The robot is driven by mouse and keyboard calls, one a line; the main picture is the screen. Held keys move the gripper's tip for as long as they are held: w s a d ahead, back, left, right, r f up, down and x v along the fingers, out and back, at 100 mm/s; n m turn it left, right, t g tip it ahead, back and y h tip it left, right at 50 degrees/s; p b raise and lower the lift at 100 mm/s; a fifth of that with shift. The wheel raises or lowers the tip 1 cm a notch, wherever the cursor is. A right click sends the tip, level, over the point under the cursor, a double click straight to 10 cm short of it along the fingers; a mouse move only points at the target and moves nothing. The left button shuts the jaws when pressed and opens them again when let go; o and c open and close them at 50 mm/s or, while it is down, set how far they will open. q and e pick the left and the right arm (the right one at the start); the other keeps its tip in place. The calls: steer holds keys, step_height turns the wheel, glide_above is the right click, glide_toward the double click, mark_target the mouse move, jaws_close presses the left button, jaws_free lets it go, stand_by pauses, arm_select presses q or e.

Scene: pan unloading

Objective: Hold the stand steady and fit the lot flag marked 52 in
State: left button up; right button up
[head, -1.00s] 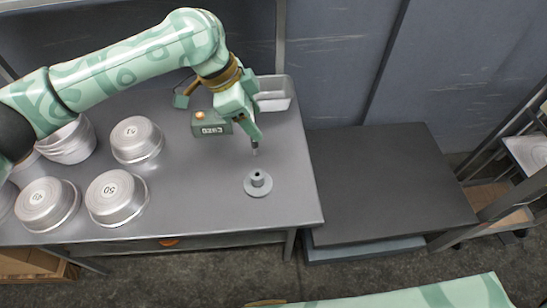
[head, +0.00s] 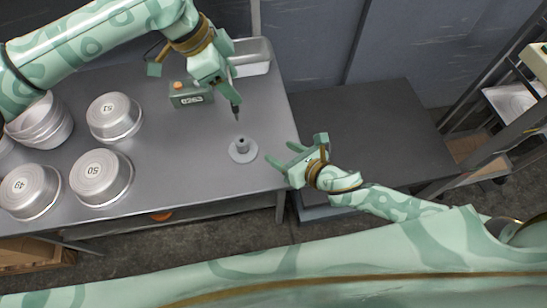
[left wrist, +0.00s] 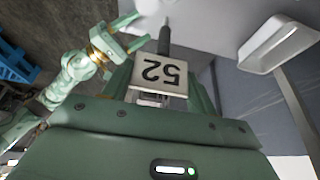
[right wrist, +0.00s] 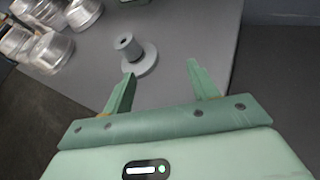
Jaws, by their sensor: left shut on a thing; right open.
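The grey stand (head: 243,150), a round base with a short upright post, is on the metal table near its right end. It also shows beyond my right fingertips in the right wrist view (right wrist: 140,60). My left gripper (head: 229,92) is shut on the lot flag, a white plate marked 52 (left wrist: 160,74) with a dark pin. The pin (head: 236,112) points down, above and just behind the stand, apart from it. My right gripper (head: 287,162) is open and empty, right of the stand at the table's right edge, not touching it.
Upturned pans marked 49 (head: 30,191), 50 (head: 101,177) and 51 (head: 114,117) stand on the table (head: 180,150) to the left. A green box reading 0263 (head: 190,95) and a metal tray (head: 252,57) are behind. A dark lower surface (head: 375,135) lies to the right.

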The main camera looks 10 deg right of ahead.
mark_target(247, 147)
steer(key=a+n, duration=0.1)
steer(key=s+a+r+n+y, duration=0.1)
steer(key=n, duration=0.1)
steer(key=shift+s+a+r+g, duration=0.25)
steer(key=shift+s+a+g, duration=0.05)
steer(key=shift+s+a, duration=0.1)
steer(key=shift+a+y, duration=0.3)
steer(key=x, duration=1.1)
steer(key=shift+w+a+f, duration=0.1)
steer(key=shift+w, duration=0.15)
steer(key=c, duration=1.1)
arm_select(q)
steer(key=shift+m, duration=0.6)
step_height(247, 147, down, 4)
steer(key=shift+f, duration=0.15)
arm_select(e)
steer(key=shift+c, duration=0.2)
arm_select(q)
steer(key=shift+f, duration=2)
